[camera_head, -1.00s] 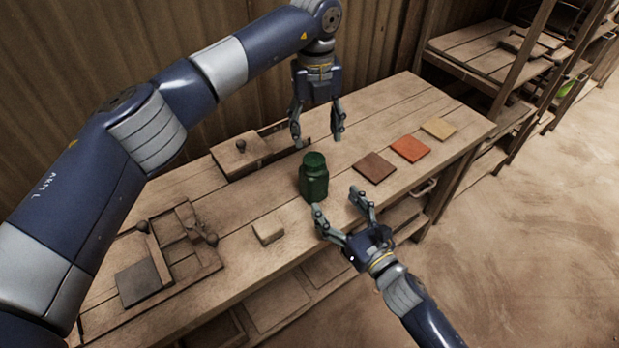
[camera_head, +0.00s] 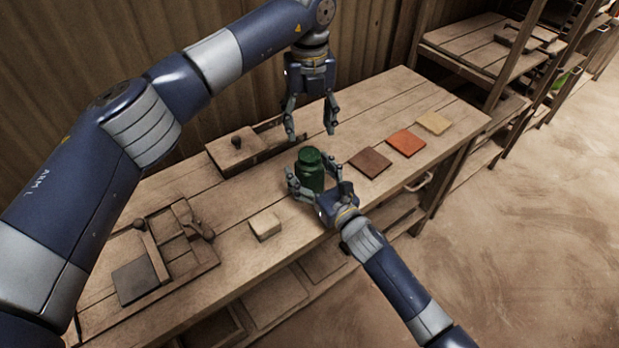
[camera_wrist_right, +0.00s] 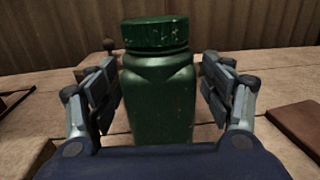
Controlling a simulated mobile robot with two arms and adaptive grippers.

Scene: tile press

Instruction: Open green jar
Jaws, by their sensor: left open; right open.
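The green jar (camera_head: 311,171) stands upright on the wooden table, its green lid (camera_head: 309,155) on top. In the right wrist view the jar (camera_wrist_right: 158,98) and its lid (camera_wrist_right: 155,33) fill the middle. My right gripper (camera_head: 309,185) is open around the jar's body, one finger on each side. The right wrist view shows gaps between both fingers and the jar (camera_wrist_right: 160,120). My left gripper (camera_head: 310,131) is open and empty, pointing down above and behind the jar, apart from the lid.
Brown (camera_head: 370,162), orange (camera_head: 406,143) and cream (camera_head: 433,122) tiles lie right of the jar. A small pale block (camera_head: 265,225) and a wooden press (camera_head: 150,250) are to the left. A knobbed wooden box (camera_head: 235,152) stands behind. Shelves (camera_head: 490,50) stand at the back right.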

